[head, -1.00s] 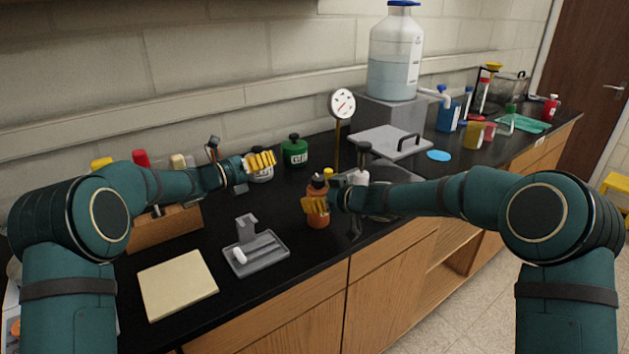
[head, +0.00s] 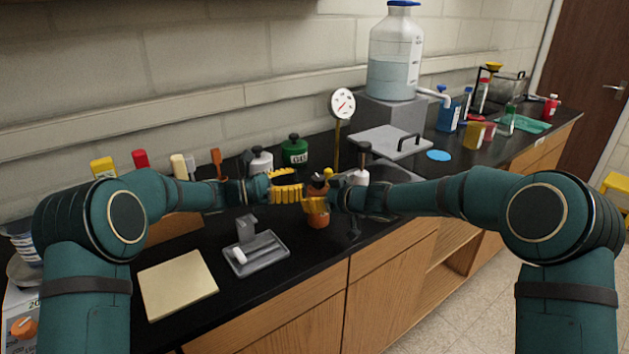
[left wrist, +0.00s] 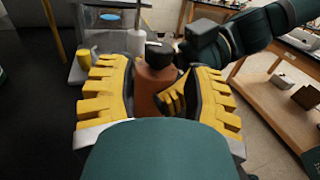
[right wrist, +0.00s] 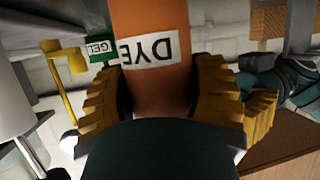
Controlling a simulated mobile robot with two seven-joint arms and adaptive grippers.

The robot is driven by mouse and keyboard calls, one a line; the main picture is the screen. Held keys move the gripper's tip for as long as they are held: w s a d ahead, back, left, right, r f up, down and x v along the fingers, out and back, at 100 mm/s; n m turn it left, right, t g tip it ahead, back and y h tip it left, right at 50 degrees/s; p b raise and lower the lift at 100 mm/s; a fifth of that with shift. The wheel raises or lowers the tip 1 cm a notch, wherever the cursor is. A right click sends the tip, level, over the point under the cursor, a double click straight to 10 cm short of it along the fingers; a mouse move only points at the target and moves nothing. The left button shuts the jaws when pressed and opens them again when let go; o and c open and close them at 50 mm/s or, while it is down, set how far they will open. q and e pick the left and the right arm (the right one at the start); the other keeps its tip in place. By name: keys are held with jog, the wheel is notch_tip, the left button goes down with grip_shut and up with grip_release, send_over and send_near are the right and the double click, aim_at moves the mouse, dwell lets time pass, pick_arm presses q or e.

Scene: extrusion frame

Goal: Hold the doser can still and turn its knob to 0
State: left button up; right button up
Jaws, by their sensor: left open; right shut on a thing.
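An orange can (head: 319,220) with a dark top (head: 317,187) stands near the counter's front edge. Its label reads DYE, upside down in the right wrist view (right wrist: 152,49). My right gripper (head: 312,205) is shut on the can's body from the right; its yellow fingers lie on both sides in the right wrist view. My left gripper (head: 297,185) is open, just left of the can at the height of its upper part. In the left wrist view the can (left wrist: 155,82) and its black top (left wrist: 159,54) show between the spread fingers. I cannot read any dial marks on it.
A grey tray (head: 240,268) and a pale board (head: 178,285) lie in front on the left. A white bottle (head: 262,160), a green GEL jar (head: 295,150) and a dial gauge (head: 342,104) stand behind. An orange knob (head: 22,328) shows at lower left.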

aim_at(314, 178)
pick_arm(q)
jog(key=x, duration=0.5)
jog(key=shift+w, duration=0.1)
grip_shut()
